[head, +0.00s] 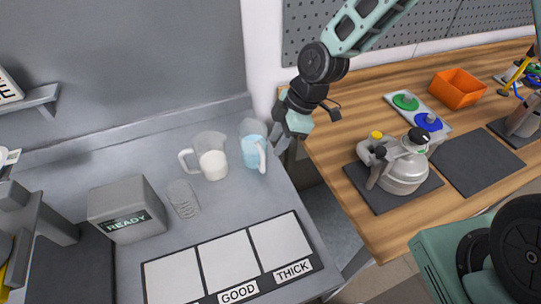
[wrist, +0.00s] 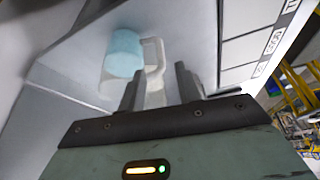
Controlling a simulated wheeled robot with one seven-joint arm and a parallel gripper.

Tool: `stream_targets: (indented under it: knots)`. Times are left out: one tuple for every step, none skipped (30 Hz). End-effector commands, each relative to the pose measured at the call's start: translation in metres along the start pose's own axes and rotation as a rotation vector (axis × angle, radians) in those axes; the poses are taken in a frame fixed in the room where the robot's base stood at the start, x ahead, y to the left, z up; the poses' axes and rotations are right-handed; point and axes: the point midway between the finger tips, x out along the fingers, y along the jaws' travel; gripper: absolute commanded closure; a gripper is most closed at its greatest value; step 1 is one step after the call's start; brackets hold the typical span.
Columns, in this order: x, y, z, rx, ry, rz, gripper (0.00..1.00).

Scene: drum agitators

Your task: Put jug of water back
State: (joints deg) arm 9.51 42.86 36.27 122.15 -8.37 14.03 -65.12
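The jug of water (head: 250,155) is clear with light blue water and stands upright on the grey bench, its pale handle toward the front right. In the wrist view the jug (wrist: 124,52) shows ahead of the fingertips, with its handle near the gap between them. My gripper (head: 280,138) is just right of the jug by the bench's right edge. In the wrist view my gripper (wrist: 158,85) has its two dark fingers apart. A pale shape shows between them; I cannot tell whether the fingers touch the handle.
A jug with white contents (head: 212,164) stands close left of the water jug. A clear coiled item (head: 184,200), a grey READY box (head: 126,208) and a panel with white squares labelled GOOD and THICK (head: 230,262) are nearby. A wooden bench (head: 330,150) is to the right, across a gap.

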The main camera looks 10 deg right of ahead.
Motion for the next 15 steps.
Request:
stream_targets:
  knots:
    - [-0.009,0.001,0.002,0.002,0.0,0.006,0.66]
    - [-0.013,0.001,0.002,0.002,0.0,0.005,0.66]
    - [-0.019,0.001,0.001,0.002,0.0,0.005,0.66]
    - [-0.023,0.001,0.001,0.002,0.001,0.004,0.66]
    - [-0.025,0.001,0.001,0.002,0.001,0.003,0.66]
    - [-0.029,0.001,0.001,0.001,0.0,0.003,0.66]
    - [-0.031,0.001,0.001,0.001,0.0,0.002,0.66]
    - [-0.033,0.0,0.0,0.001,-0.001,0.001,0.66]
    - [-0.035,-0.001,-0.001,0.003,-0.004,0.0,0.66]
    - [-0.036,-0.003,-0.001,0.008,-0.008,-0.002,0.66]
    - [-0.038,-0.006,-0.003,0.014,-0.015,-0.004,0.66]
    - [-0.04,-0.012,-0.005,0.027,-0.029,-0.008,0.66]
    - [-0.042,-0.017,-0.007,0.041,-0.042,-0.012,0.66]
    - [-0.045,-0.023,-0.009,0.061,-0.058,-0.014,0.66]
    - [-0.049,-0.033,-0.012,0.09,-0.082,-0.018,0.66]
